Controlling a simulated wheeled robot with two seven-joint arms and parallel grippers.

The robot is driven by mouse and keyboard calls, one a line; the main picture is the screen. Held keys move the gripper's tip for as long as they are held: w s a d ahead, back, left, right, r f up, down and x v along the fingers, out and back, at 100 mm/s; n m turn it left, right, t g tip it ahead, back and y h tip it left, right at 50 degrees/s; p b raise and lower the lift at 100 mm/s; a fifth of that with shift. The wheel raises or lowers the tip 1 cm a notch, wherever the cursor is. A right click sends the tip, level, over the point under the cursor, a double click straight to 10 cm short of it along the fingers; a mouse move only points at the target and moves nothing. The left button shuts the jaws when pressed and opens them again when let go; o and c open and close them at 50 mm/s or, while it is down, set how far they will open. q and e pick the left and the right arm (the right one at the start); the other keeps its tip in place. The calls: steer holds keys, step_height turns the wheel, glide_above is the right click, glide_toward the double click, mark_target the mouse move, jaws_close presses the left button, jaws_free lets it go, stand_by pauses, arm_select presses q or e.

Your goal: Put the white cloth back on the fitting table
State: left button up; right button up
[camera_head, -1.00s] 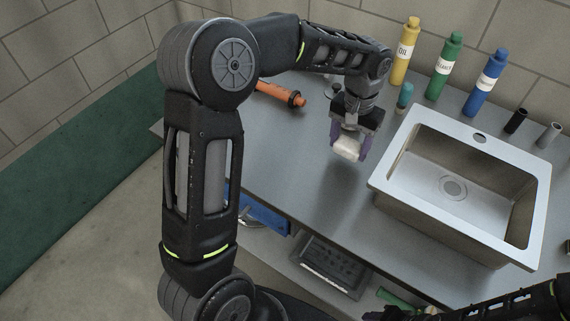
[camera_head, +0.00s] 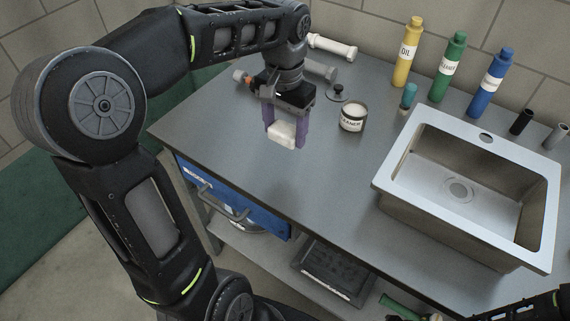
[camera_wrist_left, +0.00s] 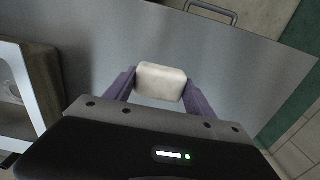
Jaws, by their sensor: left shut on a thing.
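My left gripper (camera_head: 286,130) is shut on the white cloth (camera_head: 282,132), a small folded, block-like bundle. The cloth sits between the purple fingers and appears to be above the grey fitting table (camera_head: 230,150); the exact gap is hard to tell. In the left wrist view the cloth (camera_wrist_left: 161,82) is squarely between the fingertips, with bare tabletop (camera_wrist_left: 90,40) beyond it. Part of my right arm shows at the lower right of the head view, but its gripper's fingers cannot be made out.
A sink (camera_head: 470,185) stands on the right of the table. A white-labelled tin (camera_head: 352,117) is right of the gripper. Yellow (camera_head: 407,52), green (camera_head: 448,67) and blue (camera_head: 488,83) bottles line the back. The table's front left is clear, above a blue drawer (camera_head: 225,195).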

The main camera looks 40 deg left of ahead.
arm_select(q)
glide_above(285, 168)
step_height(285, 168, down, 6)
steer(key=shift+w+a, duration=0.1)
steer(key=shift+f, duration=1.9)
steer(key=shift+f, duration=0.2)
steer(key=o, duration=1.3)
steer(key=shift+r, duration=0.1)
